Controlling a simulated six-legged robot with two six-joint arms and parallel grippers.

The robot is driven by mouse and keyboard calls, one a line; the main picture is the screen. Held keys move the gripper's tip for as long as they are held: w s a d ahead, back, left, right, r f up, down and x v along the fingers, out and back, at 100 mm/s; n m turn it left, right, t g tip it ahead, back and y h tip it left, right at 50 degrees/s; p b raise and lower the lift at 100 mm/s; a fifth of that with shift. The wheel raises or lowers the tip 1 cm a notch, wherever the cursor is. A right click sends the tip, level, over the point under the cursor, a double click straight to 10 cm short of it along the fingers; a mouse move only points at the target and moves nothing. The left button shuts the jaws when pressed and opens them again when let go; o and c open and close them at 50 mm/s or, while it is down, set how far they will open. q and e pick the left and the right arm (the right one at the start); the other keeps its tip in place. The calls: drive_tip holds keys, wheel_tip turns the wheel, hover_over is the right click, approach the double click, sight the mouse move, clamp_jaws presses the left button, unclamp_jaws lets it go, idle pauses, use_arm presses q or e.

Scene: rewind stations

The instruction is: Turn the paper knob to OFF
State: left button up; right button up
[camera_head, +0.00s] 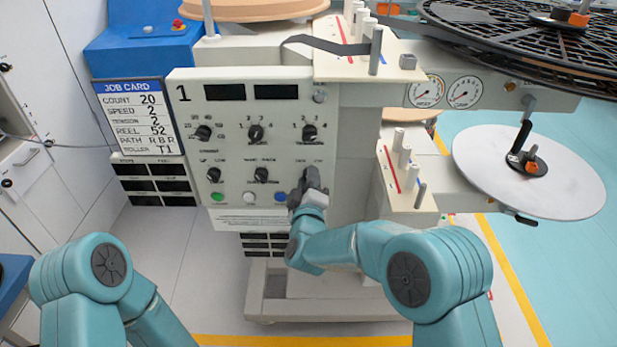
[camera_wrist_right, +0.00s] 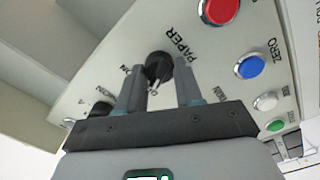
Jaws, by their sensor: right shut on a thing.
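The paper knob (camera_wrist_right: 160,66) is a dark round knob beside the label PAPER in the right wrist view. My right gripper (camera_wrist_right: 158,82) has its two grey fingers on either side of it and is shut on it. The knob's pointer and the small marks near it are too small to read surely. In the head view my right gripper (camera_head: 309,182) is at the lower right of the white control panel (camera_head: 225,145) and mostly hides the knob. My left arm shows at the lower left, but its gripper is out of view.
A blue button (camera_wrist_right: 250,66) and a red button (camera_wrist_right: 220,8) are close to the paper knob. Other dark knobs (camera_head: 256,132) sit on the panel. A job card (camera_head: 138,118) stands at its left. A pale disc (camera_head: 570,175) and rollers stand at the right.

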drive_tip(key=shift+n, duration=0.6)
drive_tip(key=o, duration=1)
drive_tip(key=shift+o, duration=0.2)
drive_tip(key=s, duration=1.6)
drive_tip(key=shift+s, duration=0.15)
